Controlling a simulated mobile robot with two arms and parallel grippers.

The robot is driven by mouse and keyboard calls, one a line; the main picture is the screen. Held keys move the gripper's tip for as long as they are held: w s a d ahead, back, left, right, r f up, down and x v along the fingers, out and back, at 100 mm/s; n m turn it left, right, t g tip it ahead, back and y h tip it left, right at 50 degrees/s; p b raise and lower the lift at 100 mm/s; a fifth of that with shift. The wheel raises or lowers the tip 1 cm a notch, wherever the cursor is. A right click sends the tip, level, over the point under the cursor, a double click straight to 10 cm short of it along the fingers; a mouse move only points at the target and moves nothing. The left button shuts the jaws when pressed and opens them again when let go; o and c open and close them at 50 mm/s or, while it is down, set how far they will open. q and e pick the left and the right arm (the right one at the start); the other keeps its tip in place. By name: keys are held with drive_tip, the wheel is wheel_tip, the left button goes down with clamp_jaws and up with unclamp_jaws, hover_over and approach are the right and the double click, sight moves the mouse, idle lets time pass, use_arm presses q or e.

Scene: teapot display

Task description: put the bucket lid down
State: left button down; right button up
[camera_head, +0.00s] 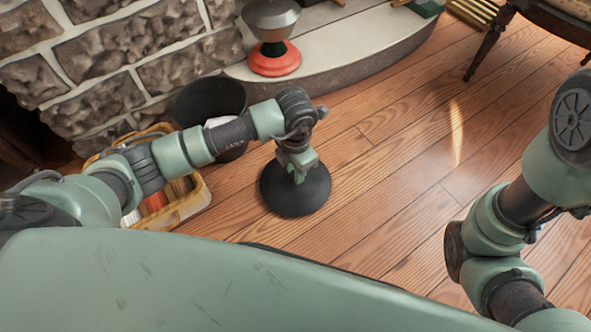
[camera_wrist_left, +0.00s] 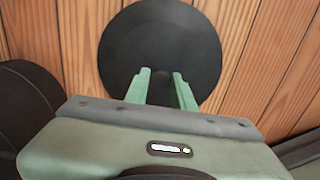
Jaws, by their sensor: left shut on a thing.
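The bucket lid (camera_head: 285,201) is a round, flat black disc. My left gripper (camera_head: 298,177) points down at it and is shut on it near the middle. In the left wrist view the lid (camera_wrist_left: 160,35) lies beyond my two green fingers (camera_wrist_left: 161,76); the part they grip is hard to make out. The lid is over the wooden floor, roughly flat; I cannot tell whether it touches the boards. The black bucket (camera_head: 207,96) stands open to the upper left of the lid, partly behind my left arm. My right arm shows at the right, but its gripper is out of view.
A yellow basket (camera_head: 190,207) with things in it sits left of the lid, partly under my left arm. A stone hearth ledge (camera_head: 345,52) holds a grey vessel on a red base (camera_head: 274,60). A chair leg (camera_head: 489,45) stands upper right. Wooden floor (camera_head: 400,150) right of the lid is clear.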

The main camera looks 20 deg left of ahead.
use_arm(q)
drive_tip(key=shift+f, duration=0.15)
drive_tip(key=c, duration=1.2)
unclamp_jaws()
wheel_tip(320, 180, up, 12)
drive_tip(key=p, duration=0.9)
drive_tip(key=shift+r, duration=0.2)
